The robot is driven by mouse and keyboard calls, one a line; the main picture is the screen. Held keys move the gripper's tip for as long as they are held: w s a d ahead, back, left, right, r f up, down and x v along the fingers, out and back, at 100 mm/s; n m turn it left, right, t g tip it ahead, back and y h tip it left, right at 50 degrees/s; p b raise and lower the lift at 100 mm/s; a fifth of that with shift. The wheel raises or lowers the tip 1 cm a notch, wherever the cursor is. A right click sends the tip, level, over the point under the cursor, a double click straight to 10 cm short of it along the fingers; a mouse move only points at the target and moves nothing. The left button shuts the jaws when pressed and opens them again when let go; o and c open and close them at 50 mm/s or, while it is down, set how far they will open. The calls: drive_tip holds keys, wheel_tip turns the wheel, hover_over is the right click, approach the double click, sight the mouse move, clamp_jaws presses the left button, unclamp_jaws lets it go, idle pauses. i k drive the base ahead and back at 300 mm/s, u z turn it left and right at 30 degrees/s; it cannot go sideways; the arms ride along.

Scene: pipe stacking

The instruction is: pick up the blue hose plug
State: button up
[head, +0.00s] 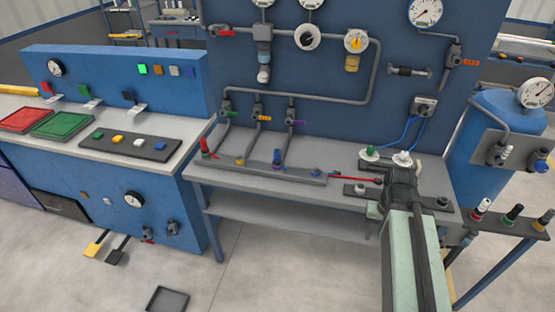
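Two thin blue hoses (407,131) hang from a grey wall box (425,107) on the blue panel. Their lower ends reach a green-topped fitting (370,150) and a white-topped fitting (402,158) on the grey workbench. I cannot tell which end is the blue hose plug. A blue upright piece (277,159) also stands in the rail on the bench, left of my gripper. My gripper (396,176) is dark and low over the bench's right part, just in front of the white fitting. Its fingers merge with the dark parts around them, so their opening and any contact are unclear.
A red-handled part (356,180) lies just left of my gripper. A rack of coloured plugs (512,218) stands at right, near a blue tank (488,135). Floor at lower middle is mostly clear.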

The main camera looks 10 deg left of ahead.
sight(276, 161)
drive_tip(key=k, duration=1.35)
drive_tip(key=u, duration=0.35)
drive_tip(key=i, duration=1.15)
drive_tip(key=u, duration=1.1)
drive_tip(key=i, duration=1.5)
drive_tip(key=u, duration=0.2)
drive_tip(key=k, duration=0.55)
drive_tip(key=z, duration=0.25)
drive_tip(key=k, duration=0.15)
drive_tip(key=u, duration=0.5)
drive_tip(key=i, duration=0.7)
drive_tip(key=z, duration=0.05)
